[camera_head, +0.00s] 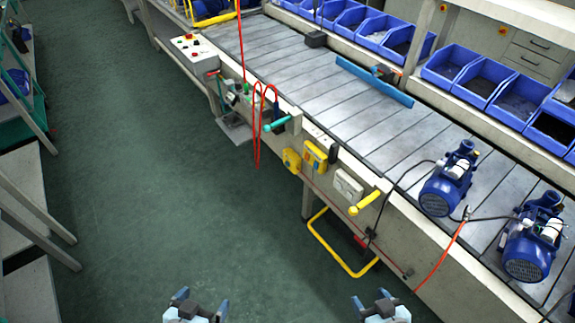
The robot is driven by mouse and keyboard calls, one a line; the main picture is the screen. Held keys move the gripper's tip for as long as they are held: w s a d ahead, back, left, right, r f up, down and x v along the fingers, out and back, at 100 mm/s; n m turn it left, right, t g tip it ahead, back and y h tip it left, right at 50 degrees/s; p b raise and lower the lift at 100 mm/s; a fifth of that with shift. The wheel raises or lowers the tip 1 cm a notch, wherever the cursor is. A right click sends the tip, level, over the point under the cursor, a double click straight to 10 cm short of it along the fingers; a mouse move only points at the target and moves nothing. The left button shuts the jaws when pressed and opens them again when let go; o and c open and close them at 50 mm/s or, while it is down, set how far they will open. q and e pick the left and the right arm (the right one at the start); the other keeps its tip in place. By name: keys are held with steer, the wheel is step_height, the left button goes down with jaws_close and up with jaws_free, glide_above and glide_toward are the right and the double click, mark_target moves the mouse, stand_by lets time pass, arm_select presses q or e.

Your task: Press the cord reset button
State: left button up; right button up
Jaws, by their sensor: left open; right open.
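A yellow switch unit (291,160) sits on the side of the pump line, and a thin red cord (345,212) runs from near it along the side to the lower right. A yellow box (315,156) with small controls is mounted just right of it. Which small part is the cord reset button, I cannot tell at this size. My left gripper (202,303) is open and empty at the bottom edge, over the floor and well short of the line. My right gripper (371,302) is open and empty, also at the bottom edge, below the yellow floor-level bar.
Yellow (364,203) and teal (278,124) handles stick out from the line's side. Red hoses (256,135) hang there. A yellow tube frame (335,255) stands out low. Blue pumps (447,180) stand on the slatted conveyor (330,95). The green floor (150,180) is clear.

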jaws_close()
stand_by(0.3)
stand_by(1.5)
